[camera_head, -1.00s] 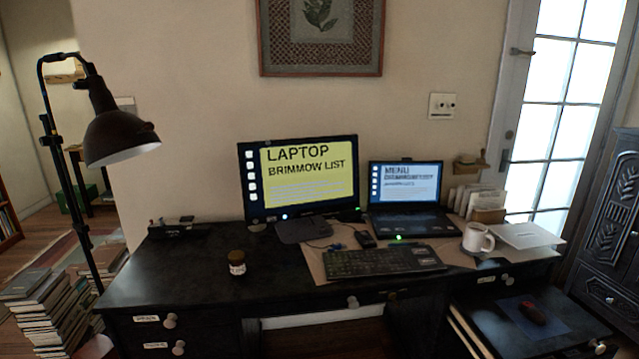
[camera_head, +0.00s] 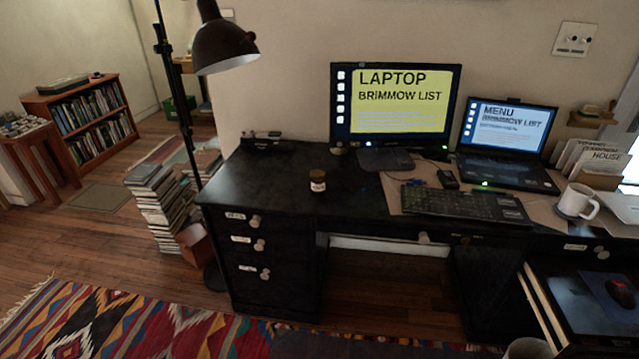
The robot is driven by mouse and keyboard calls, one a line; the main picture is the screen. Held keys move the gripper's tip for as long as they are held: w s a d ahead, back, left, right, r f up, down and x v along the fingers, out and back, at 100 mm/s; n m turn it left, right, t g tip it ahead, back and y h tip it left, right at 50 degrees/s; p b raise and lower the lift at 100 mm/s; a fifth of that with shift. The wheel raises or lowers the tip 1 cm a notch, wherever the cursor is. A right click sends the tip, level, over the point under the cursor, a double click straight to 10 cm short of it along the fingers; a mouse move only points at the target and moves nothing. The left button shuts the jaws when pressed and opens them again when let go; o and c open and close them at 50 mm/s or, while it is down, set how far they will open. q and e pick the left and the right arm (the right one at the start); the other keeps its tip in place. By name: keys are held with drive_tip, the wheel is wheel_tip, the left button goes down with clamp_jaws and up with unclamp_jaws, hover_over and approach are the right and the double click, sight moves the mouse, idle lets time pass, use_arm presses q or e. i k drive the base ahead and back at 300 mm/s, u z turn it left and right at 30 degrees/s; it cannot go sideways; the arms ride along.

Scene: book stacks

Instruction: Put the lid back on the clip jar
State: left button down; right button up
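A small jar (camera_head: 318,181) with a brown top and a pale label stands upright on the left part of the black desk (camera_head: 270,185). It is too small to tell whether the brown part is a lid or the contents. I cannot make out a separate lid on the desk. Neither of my grippers shows in the head view.
A monitor (camera_head: 395,105), laptop (camera_head: 505,140), keyboard (camera_head: 465,205) and white mug (camera_head: 577,201) stand on the desk. A floor lamp (camera_head: 222,45) and book stacks (camera_head: 160,205) are left of it. A patterned rug (camera_head: 100,325) covers the floor in front. A low bookcase (camera_head: 85,120) stands far left.

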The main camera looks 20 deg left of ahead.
sight(318, 174)
drive_tip(key=z, duration=0.35)
drive_tip(key=i, duration=1.7)
drive_tip(key=u, duration=0.6)
